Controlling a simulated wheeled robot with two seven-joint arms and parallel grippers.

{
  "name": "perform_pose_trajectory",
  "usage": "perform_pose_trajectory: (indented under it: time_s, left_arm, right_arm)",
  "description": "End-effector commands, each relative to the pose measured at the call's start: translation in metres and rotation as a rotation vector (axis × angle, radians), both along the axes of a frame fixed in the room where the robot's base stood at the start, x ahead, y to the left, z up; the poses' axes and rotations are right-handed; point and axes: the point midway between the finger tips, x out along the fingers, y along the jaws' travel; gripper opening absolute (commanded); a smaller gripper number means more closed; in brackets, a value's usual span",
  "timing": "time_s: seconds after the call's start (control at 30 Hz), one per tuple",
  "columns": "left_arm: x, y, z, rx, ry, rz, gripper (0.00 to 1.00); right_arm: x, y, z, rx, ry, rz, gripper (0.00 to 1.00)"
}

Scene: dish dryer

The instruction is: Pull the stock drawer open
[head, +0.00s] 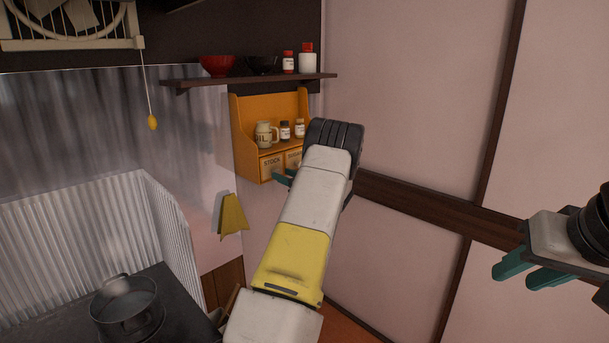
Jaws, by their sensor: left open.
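The stock drawer (271,166) is the left of two small labelled drawers at the bottom of an orange wall shelf unit. Its front looks flush with the unit, as far as I can see. My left gripper (283,179) is just below and in front of the drawers. Only a bit of its teal fingers shows, and my own arm hides the rest. It is open, and I cannot tell whether it touches the drawer. My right gripper (513,276) is at the right edge, away from the unit, with its two teal fingers apart and empty.
A jug (265,134) and small jars (285,131) stand in the unit above the drawers. A dark shelf (250,79) with bowls and bottles is above. A yellow cloth (233,214) hangs below left. A pot (126,305) sits on the stove beside a corrugated metal guard (100,220).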

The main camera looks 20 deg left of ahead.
Motion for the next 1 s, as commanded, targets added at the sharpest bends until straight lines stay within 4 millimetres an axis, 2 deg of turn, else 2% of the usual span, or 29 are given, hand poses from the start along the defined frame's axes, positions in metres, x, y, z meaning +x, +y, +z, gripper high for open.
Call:
perform_pose_trajectory:
  time_s: [0.13,0.43,0.47,0.6,0.7,1.0]
  left_arm:
    - [0.0052,0.0129,0.0004,0.001,-0.001,0.0,0.46]
    - [0.0068,0.0155,0.0002,-0.001,0.0,-0.001,0.46]
    - [0.0067,0.0155,0.0002,-0.001,0.0,-0.001,0.44]
    - [0.0067,0.0155,0.0002,-0.001,-0.001,-0.001,0.16]
    - [0.0066,0.0154,0.0002,-0.001,-0.001,-0.001,0.0]
    - [0.0067,0.0154,0.0003,-0.001,-0.001,-0.001,0.0]
  right_arm:
    - [0.0,0.0,0.0,0.0,0.0,0.0,0.36]
    - [0.0,0.0,0.0,0.0,0.0,0.0,0.36]
    - [0.0,0.0,0.0,0.0,0.0,0.0,0.36]
    - [0.0,0.0,0.0,0.0,0.0,0.0,0.36]
    - [0.0,0.0,0.0,0.0,0.0,0.0,0.36]
    - [0.0,0.0,0.0,0.0,0.0,0.0,0.36]
